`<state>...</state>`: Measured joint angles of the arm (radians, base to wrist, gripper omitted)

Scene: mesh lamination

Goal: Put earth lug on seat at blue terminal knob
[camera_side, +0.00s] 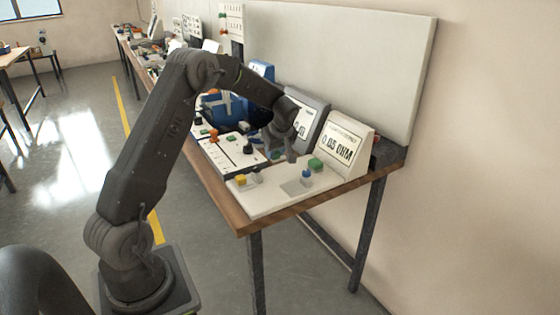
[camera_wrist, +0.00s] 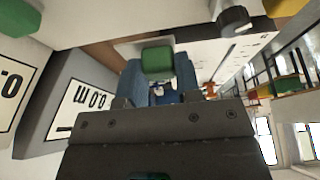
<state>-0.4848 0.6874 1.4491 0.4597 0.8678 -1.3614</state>
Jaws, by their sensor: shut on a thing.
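The blue terminal knob (camera_side: 306,174) stands upright on a small grey plate (camera_side: 292,188) at the near end of a white panel. My gripper (camera_side: 291,157) points down just above and left of the blue knob in the side view, apart from it. In the wrist view the dark gripper body (camera_wrist: 157,110) fills the bottom. The blue knob and its seat cannot be made out there.
A green knob (camera_side: 315,163) stands close behind the blue one, beside the ohm meter (camera_side: 345,143). A yellow knob (camera_side: 240,180) and a dark knob (camera_side: 257,173) stand to the left. A second meter (camera_side: 306,118) and a blue machine (camera_side: 222,108) stand farther back.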

